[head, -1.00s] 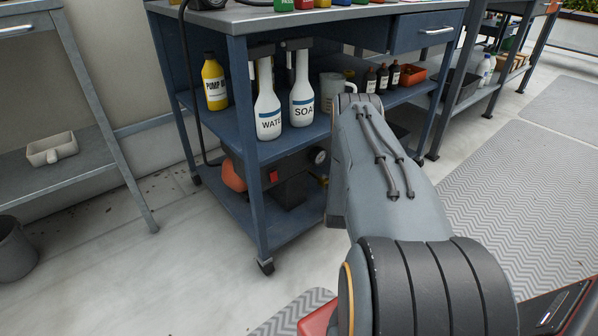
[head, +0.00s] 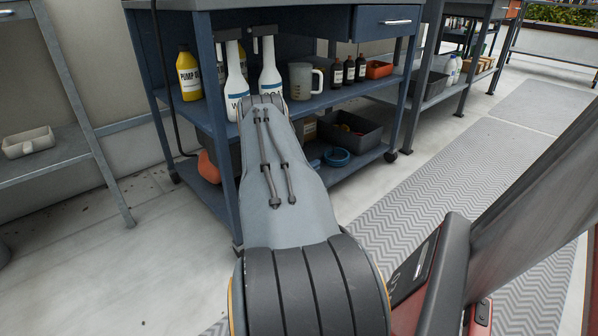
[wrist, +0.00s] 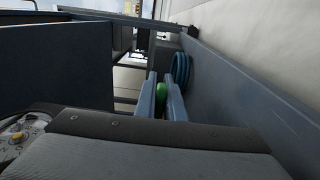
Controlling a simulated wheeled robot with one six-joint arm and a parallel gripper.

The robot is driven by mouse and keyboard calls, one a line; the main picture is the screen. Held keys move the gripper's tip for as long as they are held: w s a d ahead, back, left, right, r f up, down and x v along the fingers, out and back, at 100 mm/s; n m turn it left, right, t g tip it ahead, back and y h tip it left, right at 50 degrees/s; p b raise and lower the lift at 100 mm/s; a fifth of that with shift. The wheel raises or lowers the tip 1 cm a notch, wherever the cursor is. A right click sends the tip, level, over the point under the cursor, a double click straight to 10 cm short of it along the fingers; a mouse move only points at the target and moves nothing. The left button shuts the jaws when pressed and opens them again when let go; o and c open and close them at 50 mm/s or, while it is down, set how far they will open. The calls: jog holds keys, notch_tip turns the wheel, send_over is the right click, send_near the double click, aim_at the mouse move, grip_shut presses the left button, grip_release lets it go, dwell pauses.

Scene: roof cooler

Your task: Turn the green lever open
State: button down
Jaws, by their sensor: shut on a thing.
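In the wrist view, a small green thing (wrist: 160,104), which looks like the green lever, shows between the two fingers of my gripper (wrist: 159,98). The fingers are shut on it. Only a small patch of green is visible, so its angle cannot be told. In the head view, my arm reaches to the blue cart (head: 222,180), and my gripper and the lever are hidden behind it.
Two white spray bottles (head: 270,72), a yellow bottle (head: 188,76) and a jug (head: 303,81) stand on the cart's middle shelf. A blue coil (head: 337,157) and grey bin (head: 352,137) are on the lower shelf; the coil (wrist: 181,72) also shows close to the fingers.

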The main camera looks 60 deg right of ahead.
jog(key=shift+w+g, duration=0.1)
jog(key=shift+g, duration=0.2)
jog(key=c, duration=1.8)
grip_release()
jog(key=shift+s, duration=0.2)
jog(key=shift+c, duration=0.2)
jog(key=shift+a, duration=0.15)
